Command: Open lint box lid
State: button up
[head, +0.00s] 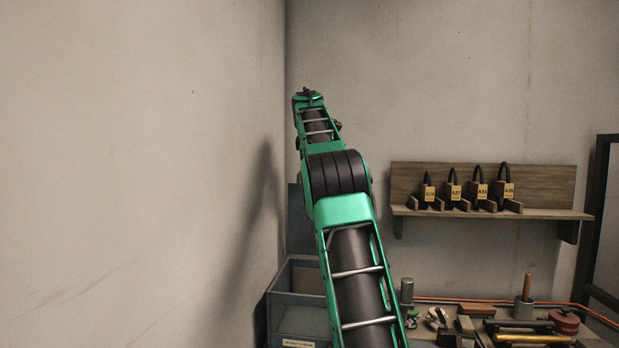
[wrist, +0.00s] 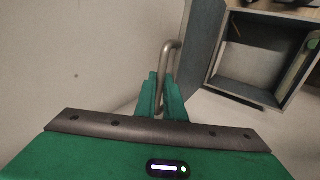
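The lint box (head: 277,308) is a grey-blue open-topped box at the lower middle of the head view, partly hidden behind my arm. Its lid (head: 300,222) stands raised at the back of the box near the wall corner. In the wrist view the lid (wrist: 205,35) is a grey-blue panel seen steeply, with the open box (wrist: 222,62) to its right. A bent metal handle (wrist: 167,52) runs from the lid down between my green fingers. My gripper (wrist: 164,92) appears shut on this handle. In the head view my gripper (head: 308,97) is high, small and unclear.
A bare wall (head: 140,150) rises close on the left. A wooden shelf (head: 545,213) with several tagged padlocks hangs on the back wall. A workbench with tools, including a brush holder (head: 523,308), lies at the lower right.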

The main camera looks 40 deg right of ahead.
jog(key=o, duration=0.4)
jog(key=shift+w+a+f, duration=0.3)
jog(key=shift+f, duration=0.2)
jog(key=shift+o, duration=0.2)
jog(key=d+v, duration=0.1)
jog(key=v, duration=1)
jog(key=shift+r, duration=0.55)
jog(key=shift+s+a, duration=0.1)
jog(key=shift+a, duration=0.05)
jog(key=shift+s, duration=0.1)
jog(key=s+a+f+m+g+y, duration=0.1)
jog(key=s+a+f+m, duration=0.3)
jog(key=s+a+f, duration=0.5)
jog(key=s+a+f+m+g+y, duration=0.1)
jog(key=s+a+f+m, duration=0.4)
jog(key=s+f, duration=1.3)
jog(key=s+a+f+m+g+y, duration=0.2)
jog(key=s+a+f+m, duration=0.3)
jog(key=s+a+f, duration=0.7)
notch_tip(320, 180, down, 5)
jog(key=shift+s+a+y, duration=0.35)
jog(key=shift+s+y, duration=0.35)
jog(key=shift+s, duration=0.45)
